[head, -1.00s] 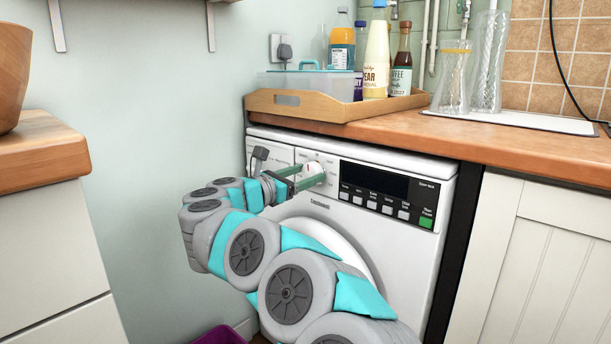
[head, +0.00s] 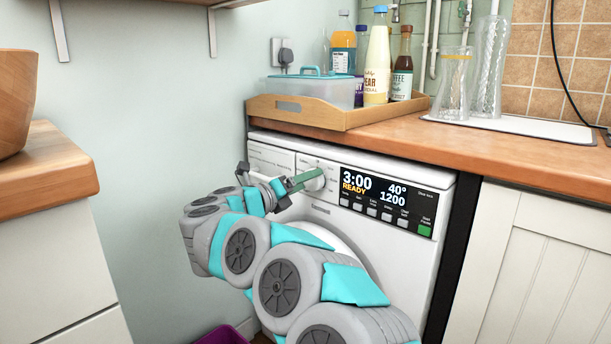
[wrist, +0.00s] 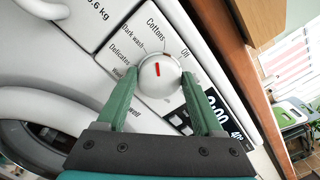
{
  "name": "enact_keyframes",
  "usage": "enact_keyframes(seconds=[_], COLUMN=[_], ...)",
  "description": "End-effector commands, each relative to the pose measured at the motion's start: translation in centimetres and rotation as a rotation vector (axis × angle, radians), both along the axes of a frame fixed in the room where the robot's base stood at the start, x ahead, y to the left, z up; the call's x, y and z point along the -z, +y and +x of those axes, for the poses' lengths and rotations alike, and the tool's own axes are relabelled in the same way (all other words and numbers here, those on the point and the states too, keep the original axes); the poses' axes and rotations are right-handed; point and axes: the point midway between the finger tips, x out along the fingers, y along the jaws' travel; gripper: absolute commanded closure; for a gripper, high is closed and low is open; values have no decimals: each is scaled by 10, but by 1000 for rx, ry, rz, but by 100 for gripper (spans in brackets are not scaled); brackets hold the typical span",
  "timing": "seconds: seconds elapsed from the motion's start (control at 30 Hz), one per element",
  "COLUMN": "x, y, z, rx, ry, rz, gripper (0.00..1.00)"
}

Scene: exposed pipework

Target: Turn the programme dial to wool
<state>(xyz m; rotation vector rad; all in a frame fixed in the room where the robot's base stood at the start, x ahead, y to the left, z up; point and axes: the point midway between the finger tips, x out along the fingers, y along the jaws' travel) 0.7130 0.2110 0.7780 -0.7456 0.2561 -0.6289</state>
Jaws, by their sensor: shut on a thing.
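The programme dial (head: 313,180) is a round white knob on the washing machine's front panel. In the wrist view the dial (wrist: 160,72) has a short red mark, tilted slightly left of straight up, roughly towards the "Cottons" wording. Around it I read "Off", "Cottons", "Dark wash" and "Delicates"; a label starting with "W" is mostly hidden by a finger. My gripper (wrist: 160,78) has its green fingers on opposite sides of the dial, shut on it. In the head view my gripper (head: 306,180) reaches the dial from the left, partly covering it.
The lit display (head: 376,190) right of the dial reads 3:00, READY, 40° and 1200, with a row of buttons below. The round door (head: 345,245) is partly behind my arm. A wooden tray (head: 340,117) with bottles stands on the worktop (head: 470,140) above.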

Motion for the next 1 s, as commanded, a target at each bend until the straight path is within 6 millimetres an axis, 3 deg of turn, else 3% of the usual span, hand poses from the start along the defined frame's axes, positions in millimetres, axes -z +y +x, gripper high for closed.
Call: enact_keyframes(seconds=[1.0], x=[0], y=[1], z=[1], rx=[0], ry=[593], rz=[-760], gripper=[87])
